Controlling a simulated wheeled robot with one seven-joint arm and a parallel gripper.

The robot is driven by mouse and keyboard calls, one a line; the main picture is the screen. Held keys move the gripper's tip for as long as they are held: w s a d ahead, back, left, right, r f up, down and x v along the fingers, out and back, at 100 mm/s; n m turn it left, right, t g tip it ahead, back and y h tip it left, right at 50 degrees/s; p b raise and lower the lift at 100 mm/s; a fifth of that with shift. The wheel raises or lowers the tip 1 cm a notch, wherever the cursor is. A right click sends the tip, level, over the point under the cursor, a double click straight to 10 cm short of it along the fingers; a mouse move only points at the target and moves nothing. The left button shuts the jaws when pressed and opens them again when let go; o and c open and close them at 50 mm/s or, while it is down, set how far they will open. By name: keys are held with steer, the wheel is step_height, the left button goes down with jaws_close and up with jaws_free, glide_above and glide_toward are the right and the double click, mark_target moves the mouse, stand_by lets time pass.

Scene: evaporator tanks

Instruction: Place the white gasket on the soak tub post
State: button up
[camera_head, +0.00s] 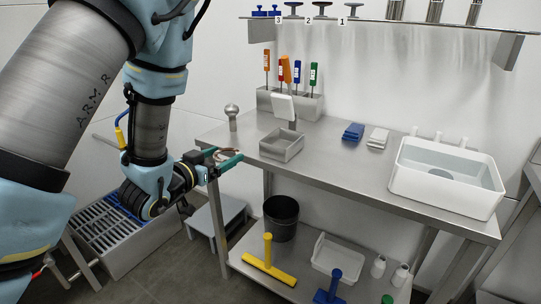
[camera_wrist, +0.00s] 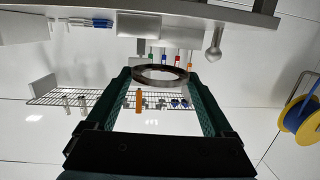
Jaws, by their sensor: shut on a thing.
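My gripper (camera_head: 225,157) is at the left end of the steel table, its two green fingers shut on a thin ring (camera_head: 229,152). The ring also shows between the fingertips in the wrist view (camera_wrist: 160,75). It looks grey-brown rather than white, and no clearly white gasket shows. The white soak tub (camera_head: 445,195) stands at the table's right end, well away from my gripper, with liquid in it. Several short white posts (camera_head: 437,136) stand along its back side; I cannot tell how they are fixed.
A small steel tray (camera_head: 281,146) and a round-topped steel post (camera_head: 232,117) are near my gripper. Behind is a rack (camera_head: 312,104) of coloured-handled tools. A wall shelf (camera_head: 400,25) hangs above. The table's front middle is clear.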

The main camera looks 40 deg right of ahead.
steer(key=shift+s+d+r+m+g, duration=0.25)
steer(key=shift+s+r+g, duration=0.1)
steer(key=shift+r, duration=0.2)
steer(key=shift+s+d+r+m+g, duration=0.15)
steer(key=shift+s+d+r+g, duration=0.15)
steer(key=shift+r, duration=0.2)
steer(key=shift+p+x, duration=3.7)
steer(key=shift+x, duration=5.4)
steer(key=shift+s+f, duration=0.15)
steer(key=shift+f, duration=0.05)
steer(key=shift+f, duration=0.1)
steer(key=shift+f+b, duration=0.5)
steer(key=shift+b, duration=0.15)
steer(key=o, duration=1)
